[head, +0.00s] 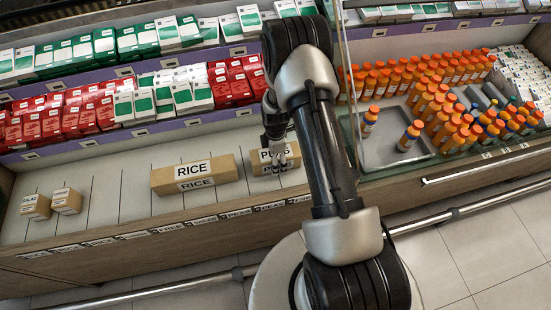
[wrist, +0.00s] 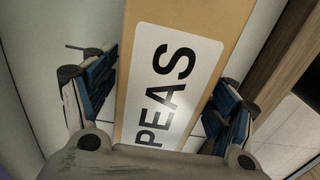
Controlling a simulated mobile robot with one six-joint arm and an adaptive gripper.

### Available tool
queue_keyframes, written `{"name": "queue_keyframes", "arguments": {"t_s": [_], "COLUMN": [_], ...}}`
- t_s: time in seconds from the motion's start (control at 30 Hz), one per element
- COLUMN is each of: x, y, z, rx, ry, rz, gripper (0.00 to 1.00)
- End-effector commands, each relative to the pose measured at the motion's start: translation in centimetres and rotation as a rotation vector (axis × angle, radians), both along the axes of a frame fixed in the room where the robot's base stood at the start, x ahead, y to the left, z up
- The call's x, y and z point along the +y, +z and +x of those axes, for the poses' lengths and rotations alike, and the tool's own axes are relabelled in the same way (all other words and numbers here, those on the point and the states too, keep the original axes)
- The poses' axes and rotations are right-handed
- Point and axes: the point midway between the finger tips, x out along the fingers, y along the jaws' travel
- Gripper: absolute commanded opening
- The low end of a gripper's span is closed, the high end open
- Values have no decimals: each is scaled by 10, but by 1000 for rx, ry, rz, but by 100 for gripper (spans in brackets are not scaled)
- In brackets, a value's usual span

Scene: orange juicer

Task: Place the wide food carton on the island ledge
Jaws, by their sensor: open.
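A wide tan carton labelled RICE (head: 195,175) lies on the pale lower ledge (head: 125,190) in the head view. A tan carton labelled PEAS (head: 291,152) sits to its right on the same ledge, partly hidden by my gripper (head: 276,150). In the wrist view the PEAS carton (wrist: 180,75) fills the middle. My gripper (wrist: 160,95) is open, with one blue-padded finger on each side of the carton. Gaps show between both fingers and the carton, so it is not clamped.
Two small tan cartons (head: 52,203) stand at the ledge's left end. Red boxes (head: 60,118) and green-and-white boxes (head: 100,45) fill the shelves behind. A clear panel (head: 350,90) and a tray with orange-capped bottles (head: 425,110) are at right. Bare ledge lies left of RICE.

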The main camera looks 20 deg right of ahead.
Motion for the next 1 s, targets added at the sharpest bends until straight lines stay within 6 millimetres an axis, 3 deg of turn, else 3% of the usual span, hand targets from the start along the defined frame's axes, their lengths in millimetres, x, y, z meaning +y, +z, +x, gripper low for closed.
{"name": "queue_keyframes", "arguments": {"t_s": [0.3,0.67,0.73,0.87,1.0], "x": [0,1,3,11,27], "y": [73,117,133,189,265], "z": [1,1,3,3,-12], "rx": [-2,-6,-17,-57,-111], "ry": [0,-9,-36,-149,-327], "rz": [0,-1,-3,-7,0], "gripper": [78,78,78,78,78]}}
